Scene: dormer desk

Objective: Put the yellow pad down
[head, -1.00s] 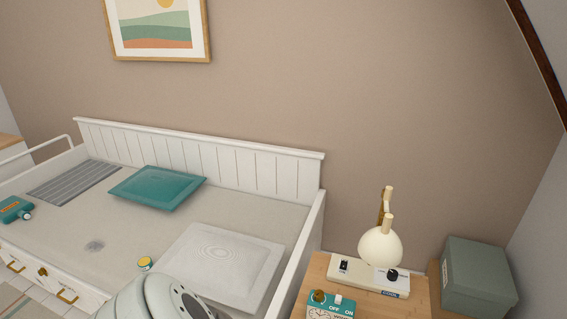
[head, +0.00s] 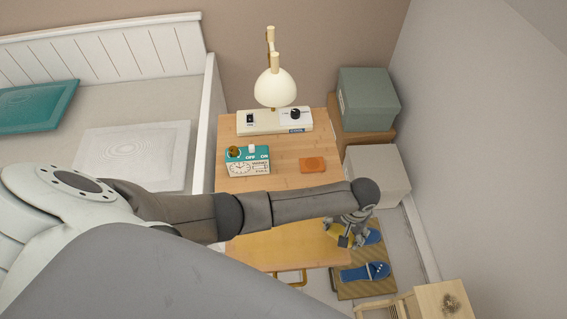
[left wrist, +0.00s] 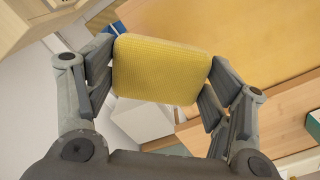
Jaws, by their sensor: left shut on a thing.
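The yellow pad (left wrist: 160,70) is a flat, ribbed block with rounded corners. In the left wrist view it sits between the two fingers of my left gripper (left wrist: 160,82), which is shut on it. In the head view my left gripper (head: 350,228) is off the right side of the desk, above the mat with the slippers. There the pad (head: 338,234) shows only as a small yellow piece, mostly hidden by the fingers. My right gripper is not in view.
The wooden desk (head: 290,178) holds a lamp (head: 275,88), a teal clock box (head: 248,165) and an orange block (head: 312,164). Blue slippers (head: 365,272) lie on a woven mat (head: 345,290). Boxes (head: 368,98) stand at the back right, a stool (head: 443,300) at the front right.

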